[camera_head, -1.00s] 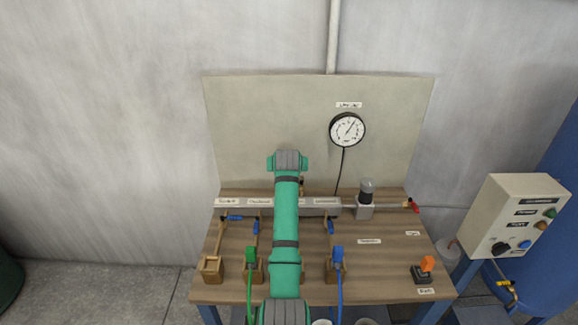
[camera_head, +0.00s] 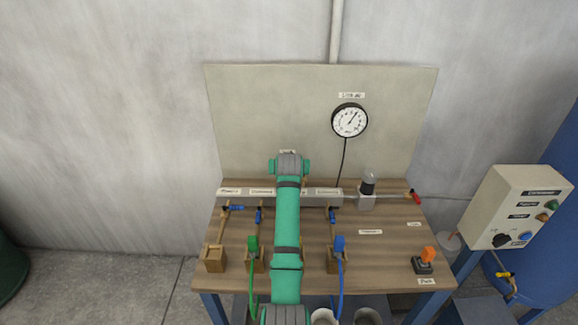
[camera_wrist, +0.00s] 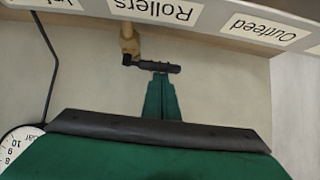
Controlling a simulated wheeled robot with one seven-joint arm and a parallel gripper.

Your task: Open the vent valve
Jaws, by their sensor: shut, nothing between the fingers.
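In the wrist view, my gripper (camera_wrist: 160,78) is shut and empty, with its narrow green fingertips right at a black valve lever (camera_wrist: 158,67). I cannot tell if they touch. The lever is on a brass fitting (camera_wrist: 130,42) beside the grey manifold (camera_wrist: 215,9) and lies roughly along it. No label that I can read names this valve as the vent. In the head view, my green arm covers the middle of the manifold (camera_head: 322,200) and hides the gripper and this lever. A red-handled valve (camera_head: 415,196) is at the manifold line's right end.
Blue levers (camera_head: 332,215) sit along the manifold's front. A round gauge (camera_head: 350,121) hangs on the back panel (camera_head: 250,120). Green (camera_head: 253,245) and blue (camera_head: 339,245) plugs with hoses, an orange switch (camera_head: 428,255) and a control box (camera_head: 518,208) stand nearby. The bench's right part is fairly clear.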

